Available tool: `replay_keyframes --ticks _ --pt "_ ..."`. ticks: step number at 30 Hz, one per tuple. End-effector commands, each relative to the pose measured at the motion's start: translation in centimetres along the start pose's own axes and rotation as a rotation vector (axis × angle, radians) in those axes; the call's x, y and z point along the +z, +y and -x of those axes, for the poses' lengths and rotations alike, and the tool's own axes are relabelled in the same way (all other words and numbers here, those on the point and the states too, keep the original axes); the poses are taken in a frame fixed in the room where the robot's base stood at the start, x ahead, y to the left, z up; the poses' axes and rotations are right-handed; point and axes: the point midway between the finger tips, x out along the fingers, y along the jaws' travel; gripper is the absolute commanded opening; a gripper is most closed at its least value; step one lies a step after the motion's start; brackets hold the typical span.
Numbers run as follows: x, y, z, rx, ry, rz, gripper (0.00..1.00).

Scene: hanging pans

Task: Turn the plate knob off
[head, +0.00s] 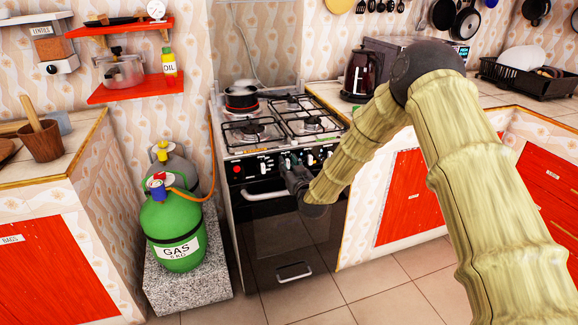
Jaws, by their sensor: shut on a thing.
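The stove (290,225) stands against the wall, with a black control panel (250,173) along its upper front edge. Several knobs with white marks (264,166) and a red round part (238,168) show on the left of the panel. My gripper (288,165) reaches in from the right and is shut on a knob on the middle to right part of the panel. A black pot (241,97) sits on the back left burner.
The oven door handle (264,194) is just below the panel. A green gas bottle (172,232) with an orange hose stands on a stone block (190,285) left of the stove. A kettle (362,76) stands on the right counter. The floor in front is clear.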

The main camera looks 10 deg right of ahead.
Motion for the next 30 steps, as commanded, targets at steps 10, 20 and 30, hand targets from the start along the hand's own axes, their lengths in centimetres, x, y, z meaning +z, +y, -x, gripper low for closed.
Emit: replay_keyframes --ticks 10,20,30 --pt "0.07 0.09 0.03 0.002 -0.001 0.030 0.07" --pt "0.08 0.08 0.03 0.001 -0.001 0.029 0.50" --pt "0.05 -0.03 0.13 0.000 -0.001 0.028 0.50"
